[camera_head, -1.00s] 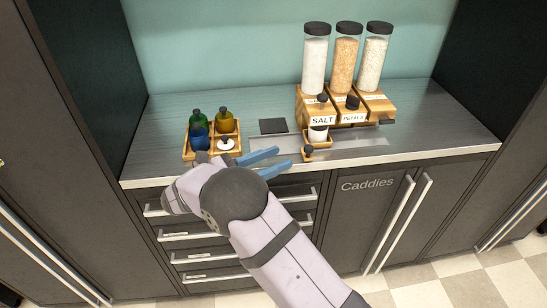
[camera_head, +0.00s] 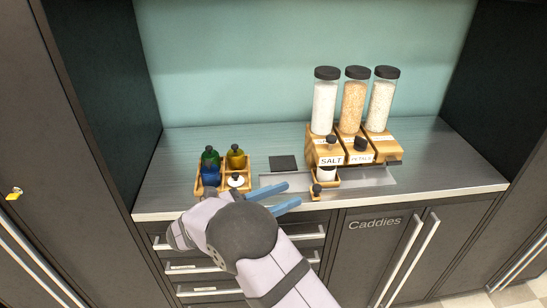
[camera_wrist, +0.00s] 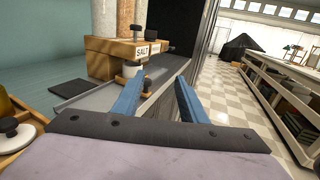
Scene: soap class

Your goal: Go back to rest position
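My gripper (camera_head: 285,197) has two blue fingers held apart with nothing between them. It hangs over the front edge of the counter, left of the salt dispenser. In the wrist view the open fingers (camera_wrist: 160,100) point along the counter front, with the dispensers beyond. The salt dispenser (camera_head: 331,160) and the petals dispenser (camera_head: 360,157) stand at the back right. A white container (camera_head: 326,174) sits in a small wooden tray under the salt spout.
A wooden caddy (camera_head: 250,180) holds several bottles at the left. A dark square pad (camera_head: 284,163) lies on the counter (camera_head: 460,165). Drawers and the Caddies cupboard (camera_head: 375,255) are below.

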